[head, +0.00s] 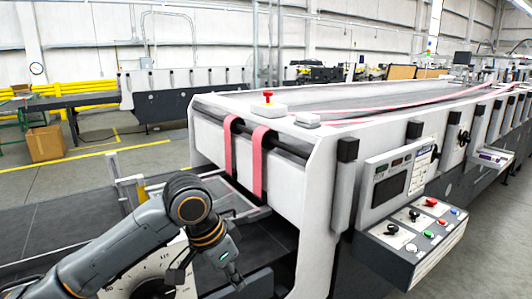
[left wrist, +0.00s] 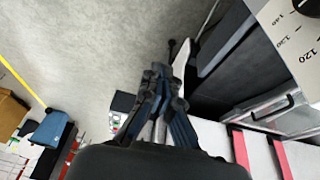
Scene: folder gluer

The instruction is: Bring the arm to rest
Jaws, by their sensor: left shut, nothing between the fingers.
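My left arm comes in from the lower left in the head view and bends downward in front of the folder gluer (head: 322,172). My left gripper (head: 238,286) hangs at the end of the arm, low beside the machine's near end, and is small and partly dark there. In the left wrist view the left gripper (left wrist: 160,75) has its fingers together with nothing between them. No object is held. My right gripper is in neither view.
A control panel (head: 415,232) with buttons sticks out on the machine's right. Pink belts (head: 259,160) hang at its near end. A round numbered dial (head: 143,272) stands behind my arm. A cardboard box (head: 45,143) sits on the floor at left. Open floor shows in the left wrist view.

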